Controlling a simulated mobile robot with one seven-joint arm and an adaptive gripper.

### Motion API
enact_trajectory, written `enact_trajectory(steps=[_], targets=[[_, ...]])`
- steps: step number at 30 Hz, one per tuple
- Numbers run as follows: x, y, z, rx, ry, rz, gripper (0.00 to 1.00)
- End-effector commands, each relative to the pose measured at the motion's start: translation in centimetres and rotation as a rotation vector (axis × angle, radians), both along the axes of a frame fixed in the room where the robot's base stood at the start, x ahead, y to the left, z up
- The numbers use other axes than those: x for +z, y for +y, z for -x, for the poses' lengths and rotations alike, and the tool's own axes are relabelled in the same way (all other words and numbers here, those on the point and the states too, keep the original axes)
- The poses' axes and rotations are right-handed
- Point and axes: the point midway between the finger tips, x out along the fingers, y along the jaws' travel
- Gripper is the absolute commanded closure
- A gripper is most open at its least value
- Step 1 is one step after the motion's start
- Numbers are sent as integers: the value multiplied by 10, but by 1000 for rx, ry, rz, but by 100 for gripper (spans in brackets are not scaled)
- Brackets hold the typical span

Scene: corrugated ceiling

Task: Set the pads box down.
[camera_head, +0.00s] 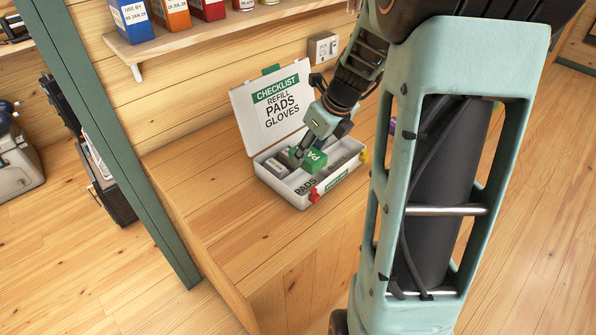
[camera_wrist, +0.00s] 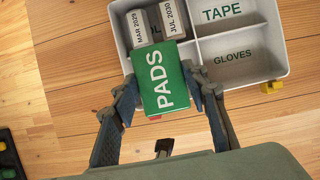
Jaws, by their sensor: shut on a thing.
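The pads box (camera_head: 314,160) is green with white letters. In the wrist view, the pads box (camera_wrist: 163,80) shows PADS on its face between my fingers. My gripper (camera_head: 300,154) is shut on it; the gripper's fingers also show in the wrist view (camera_wrist: 163,88) along both its sides. The box is over the open white case (camera_head: 275,186), at the compartment holding two white boxes dated MAR 2029 (camera_wrist: 140,28) and JUL 2030 (camera_wrist: 172,20). It overlaps the case's near wall in the wrist view. Whether it touches the case floor is hidden.
The raised lid (camera_head: 245,105) reads CHECKLIST, REFILL, PADS, GLOVES. The TAPE compartment (camera_wrist: 225,30) and GLOVES compartment (camera_wrist: 250,70) look empty in the wrist view. The wooden counter (camera_head: 195,165) is clear left of the case. A shelf (camera_head: 160,48) with boxes hangs above.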

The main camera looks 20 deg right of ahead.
Motion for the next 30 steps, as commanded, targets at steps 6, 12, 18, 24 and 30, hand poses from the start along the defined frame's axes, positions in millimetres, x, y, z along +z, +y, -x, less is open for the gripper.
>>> enact_trajectory(steps=[6, 12, 18, 24, 30], targets=[[-18, 0, 1, -1, 3, -2, 83], [-54, -1, 1, -2, 3, -1, 83], [-69, 0, 1, -1, 1, -1, 83], [-97, 0, 1, -1, 3, -2, 83], [-100, 0, 0, 0, -1, 0, 83]])
